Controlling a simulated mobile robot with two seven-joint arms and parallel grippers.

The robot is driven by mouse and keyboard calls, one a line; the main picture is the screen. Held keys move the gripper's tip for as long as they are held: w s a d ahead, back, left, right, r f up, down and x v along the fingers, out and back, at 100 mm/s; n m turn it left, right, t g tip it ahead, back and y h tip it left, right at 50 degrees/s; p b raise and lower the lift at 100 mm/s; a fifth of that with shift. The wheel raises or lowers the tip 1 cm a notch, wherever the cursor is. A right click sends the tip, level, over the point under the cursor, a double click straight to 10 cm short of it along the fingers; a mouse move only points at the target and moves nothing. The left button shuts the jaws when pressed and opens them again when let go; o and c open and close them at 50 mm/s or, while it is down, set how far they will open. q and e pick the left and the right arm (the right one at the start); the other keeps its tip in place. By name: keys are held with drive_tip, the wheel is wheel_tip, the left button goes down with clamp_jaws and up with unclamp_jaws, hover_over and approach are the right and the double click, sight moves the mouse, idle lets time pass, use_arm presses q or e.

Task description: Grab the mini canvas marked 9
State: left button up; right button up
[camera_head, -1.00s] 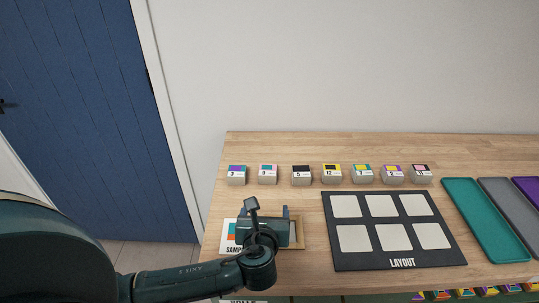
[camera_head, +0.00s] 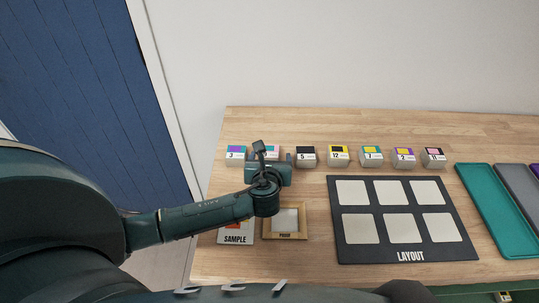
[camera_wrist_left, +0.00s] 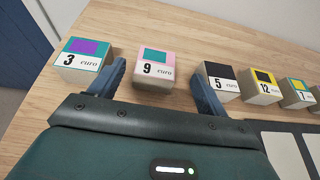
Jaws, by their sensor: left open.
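The mini canvas marked 9 (camera_wrist_left: 154,67) is a small pale block with a pink top and a teal square. It stands upright in the row on the wooden table. In the head view my left gripper hides most of it. My left gripper (camera_wrist_left: 158,74) is open, with the canvas lying in view between its two fingers, not gripped. How far the fingers reach down around it I cannot tell. In the head view my left gripper (camera_head: 268,160) is over the left end of the row. My right gripper is not in view.
Canvas 3 (camera_wrist_left: 84,57) is close on the left and canvas 5 (camera_wrist_left: 217,78) on the right, near the fingers. More canvases continue rightward. A sample card (camera_head: 236,239), a wooden frame (camera_head: 308,222), a dark layout board (camera_head: 385,256) and a teal tray (camera_head: 488,208) lie in front.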

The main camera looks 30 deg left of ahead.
sight(269, 152)
use_arm(q)
drive_tip(key=x, duration=0.5)
drive_tip(key=shift+a+f, duration=0.1)
drive_tip(key=shift+a, duration=0.15)
drive_tip(key=shift+s, duration=0.1)
drive_tip(key=shift+c, duration=0.2)
drive_tip(key=c, duration=1)
